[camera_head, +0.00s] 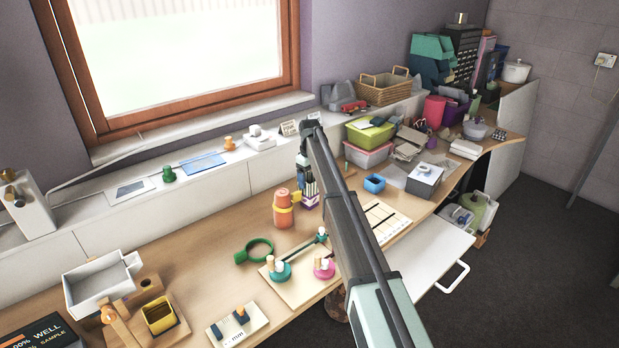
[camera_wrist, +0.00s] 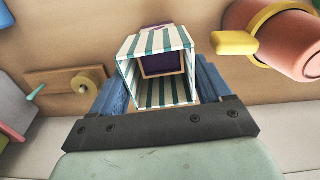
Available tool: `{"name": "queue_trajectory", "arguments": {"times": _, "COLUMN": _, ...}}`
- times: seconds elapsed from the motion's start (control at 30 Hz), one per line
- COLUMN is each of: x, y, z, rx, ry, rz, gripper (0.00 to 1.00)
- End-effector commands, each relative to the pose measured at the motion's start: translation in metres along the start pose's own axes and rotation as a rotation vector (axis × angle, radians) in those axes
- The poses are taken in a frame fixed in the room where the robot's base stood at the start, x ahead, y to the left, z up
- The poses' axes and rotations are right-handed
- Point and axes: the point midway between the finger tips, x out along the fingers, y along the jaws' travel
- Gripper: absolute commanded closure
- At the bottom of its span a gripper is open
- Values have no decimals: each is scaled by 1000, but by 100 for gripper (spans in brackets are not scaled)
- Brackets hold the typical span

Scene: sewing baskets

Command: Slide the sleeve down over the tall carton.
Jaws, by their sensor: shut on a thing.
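A sleeve with teal and white stripes, an open square tube, is held between the two blue fingers of my gripper (camera_wrist: 160,88); I look down into the sleeve (camera_wrist: 128,75) in the wrist view. A dark purple face with a tan edge, seemingly the tall carton (camera_wrist: 162,63), shows through the opening. I cannot tell whether the sleeve is above it or partly around it. In the head view my gripper (camera_head: 308,182) is over the bench, with the purple and white carton (camera_head: 310,201) just under the fingers. My arm and fingers hide most of the sleeve there.
An orange canister (camera_head: 283,212) with a yellow band and handle stands close left of the carton. The wall ledge runs behind.

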Motion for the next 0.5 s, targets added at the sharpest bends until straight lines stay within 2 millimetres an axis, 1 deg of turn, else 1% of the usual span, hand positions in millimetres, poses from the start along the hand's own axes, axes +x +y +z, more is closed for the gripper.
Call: {"name": "queue_trajectory", "arguments": {"times": 0.5, "x": 12, "y": 0, "z": 0, "rx": 0, "ry": 0, "rz": 0, "gripper": 65}}
